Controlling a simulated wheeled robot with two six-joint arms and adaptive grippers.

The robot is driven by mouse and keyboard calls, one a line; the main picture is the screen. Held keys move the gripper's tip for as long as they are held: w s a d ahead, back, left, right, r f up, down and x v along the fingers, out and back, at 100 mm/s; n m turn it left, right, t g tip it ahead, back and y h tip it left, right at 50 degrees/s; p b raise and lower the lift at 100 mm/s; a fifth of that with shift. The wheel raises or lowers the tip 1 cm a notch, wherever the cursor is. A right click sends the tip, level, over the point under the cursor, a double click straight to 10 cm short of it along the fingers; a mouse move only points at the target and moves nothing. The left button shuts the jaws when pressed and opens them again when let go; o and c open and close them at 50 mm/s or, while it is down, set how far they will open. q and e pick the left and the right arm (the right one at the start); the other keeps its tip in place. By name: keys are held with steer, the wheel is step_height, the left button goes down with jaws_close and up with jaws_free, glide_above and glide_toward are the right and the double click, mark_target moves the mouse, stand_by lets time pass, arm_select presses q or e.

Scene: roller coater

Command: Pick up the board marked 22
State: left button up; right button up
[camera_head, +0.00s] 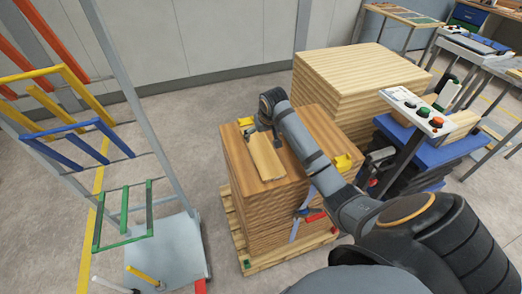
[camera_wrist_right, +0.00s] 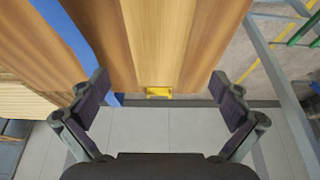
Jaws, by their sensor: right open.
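A light wooden board (camera_head: 267,160) lies flat on top of a tall stack of brown boards (camera_head: 262,200). No number is readable on it. My right gripper (camera_head: 263,127) is above the far end of this board, and its arm covers part of the stack top. Planks (camera_wrist_right: 155,40) run along the view ahead of the fingers. My left gripper is in neither view.
Yellow brackets (camera_head: 342,162) sit at the stack's edges. A pallet (camera_head: 262,262) is under it. A paler stack (camera_head: 345,85) stands behind right. A rack with coloured bars (camera_head: 123,222) stands left, and a control panel (camera_head: 418,110) right. Grey floor lies between rack and stack.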

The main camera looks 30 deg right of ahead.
mark_target(260, 146)
steer(key=x, duration=0.4)
steer(key=shift+d+f, duration=0.1)
steer(key=shift+f, duration=0.05)
steer(key=x, duration=0.1)
steer(key=p+x, duration=0.1)
steer(key=x, duration=0.1)
steer(key=shift+s+f, duration=0.15)
steer(key=shift+f, duration=0.35)
steer(key=shift+w+d+f, duration=0.1)
steer(key=shift+w+f, duration=0.15)
steer(key=shift+f, duration=0.15)
steer(key=shift+r, duration=0.1)
steer(key=c, duration=1.2)
steer(key=shift+r, duration=0.35)
steer(key=s+d+r+b, duration=0.1)
steer(key=s+d+r, duration=0.1)
steer(key=d+r, duration=0.2)
steer(key=s+d+r+b, duration=0.1)
steer(key=s+d+r, duration=0.2)
steer(key=r, duration=0.1)
steer(key=s+d+r+b, duration=0.2)
steer(key=d+r, duration=0.2)
steer(key=shift+s+d+r, duration=0.1)
steer(key=shift+s+d, duration=0.25)
